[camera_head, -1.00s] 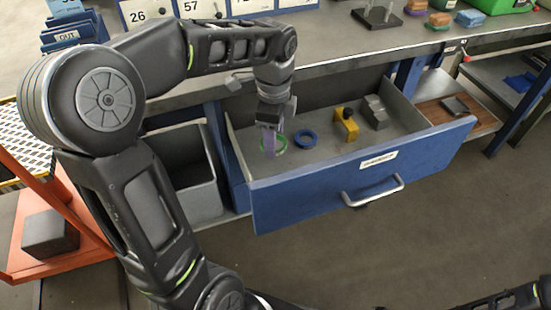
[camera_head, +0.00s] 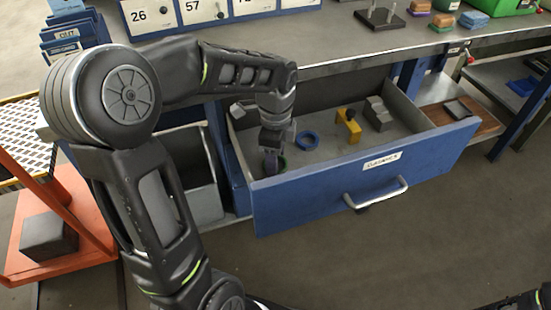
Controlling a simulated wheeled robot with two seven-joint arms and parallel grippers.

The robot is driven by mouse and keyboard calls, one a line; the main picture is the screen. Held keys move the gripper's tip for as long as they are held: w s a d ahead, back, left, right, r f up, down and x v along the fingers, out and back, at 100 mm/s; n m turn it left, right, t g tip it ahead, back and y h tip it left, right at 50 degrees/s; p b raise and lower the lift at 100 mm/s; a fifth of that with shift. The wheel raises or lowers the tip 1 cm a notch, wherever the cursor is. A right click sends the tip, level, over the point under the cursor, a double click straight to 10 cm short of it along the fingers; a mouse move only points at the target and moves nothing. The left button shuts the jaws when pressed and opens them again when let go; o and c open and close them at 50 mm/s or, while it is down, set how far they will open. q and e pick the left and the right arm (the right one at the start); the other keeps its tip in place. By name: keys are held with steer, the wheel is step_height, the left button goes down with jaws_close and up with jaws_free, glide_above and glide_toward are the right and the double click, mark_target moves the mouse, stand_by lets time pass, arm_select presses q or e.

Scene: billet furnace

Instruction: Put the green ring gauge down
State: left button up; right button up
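The green ring gauge (camera_head: 282,164) is low inside the open blue drawer (camera_head: 330,192), near its front left corner. My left gripper (camera_head: 272,163) reaches down into the drawer from above and is at the ring, its fingers on the ring's left side. It appears shut on the ring; the fingers hide part of it. I cannot tell whether the ring touches the drawer floor. My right gripper is out of view; only dark arm parts show at the bottom right.
A blue ring (camera_head: 307,140), a yellow gauge (camera_head: 348,126) and a grey stepped block (camera_head: 377,114) lie further right in the drawer. The drawer's floor between them and its front panel is clear. The workbench (camera_head: 330,45) edge overhangs behind the drawer.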

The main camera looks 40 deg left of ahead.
arm_select(q)
steer(key=shift+f, duration=0.15)
steer(key=o, duration=1.7)
steer(key=shift+c, duration=0.2)
step_height(320, 180, up, 12)
steer(key=p, duration=0.2)
steer(key=shift+r+p, duration=0.2)
steer(key=shift+p, duration=0.2)
